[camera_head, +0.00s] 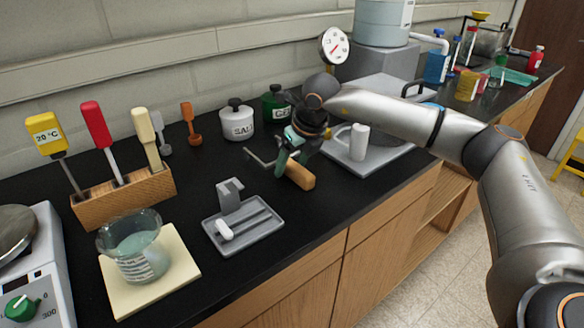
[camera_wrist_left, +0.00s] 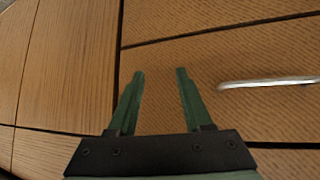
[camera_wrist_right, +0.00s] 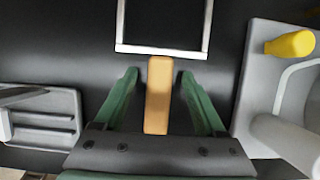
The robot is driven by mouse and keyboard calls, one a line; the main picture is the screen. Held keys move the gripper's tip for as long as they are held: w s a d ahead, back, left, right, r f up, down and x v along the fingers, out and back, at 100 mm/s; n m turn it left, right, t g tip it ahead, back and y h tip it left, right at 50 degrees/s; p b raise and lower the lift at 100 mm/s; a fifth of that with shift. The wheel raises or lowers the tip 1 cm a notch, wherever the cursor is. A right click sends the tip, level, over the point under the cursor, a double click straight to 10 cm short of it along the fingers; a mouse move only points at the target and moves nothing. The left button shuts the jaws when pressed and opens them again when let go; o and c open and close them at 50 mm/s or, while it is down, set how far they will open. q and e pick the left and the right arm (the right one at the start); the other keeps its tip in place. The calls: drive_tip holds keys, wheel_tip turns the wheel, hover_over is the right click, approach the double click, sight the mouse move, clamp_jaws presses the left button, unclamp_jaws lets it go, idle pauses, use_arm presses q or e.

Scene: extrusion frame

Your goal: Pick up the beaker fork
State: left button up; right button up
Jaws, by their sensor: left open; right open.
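The beaker fork lies on the black bench top, with a wooden handle (camera_head: 301,176) at its front end and a thin metal fork behind it. In the right wrist view its handle (camera_wrist_right: 158,105) points toward my palm and the square metal prongs (camera_wrist_right: 163,48) lie beyond. My right gripper (camera_wrist_right: 158,73) is open, with one green finger on each side of the handle and a gap to each. It comes down from above in the head view (camera_head: 292,150) and partly hides the fork. My left gripper (camera_wrist_left: 160,72) is open and empty, facing wooden cabinet fronts.
A grey tray (camera_head: 262,241) with a small white piece lies left of the fork. A sink (camera_head: 345,173) with a white cylinder is to the right. The SALT jar (camera_head: 236,122) and a green jar (camera_head: 275,106) stand behind. A beaker (camera_head: 135,250) stands on a pale mat at front left.

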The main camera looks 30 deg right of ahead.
drive_tip(key=shift+f, duration=0.15)
clamp_jaws()
idle(0.5)
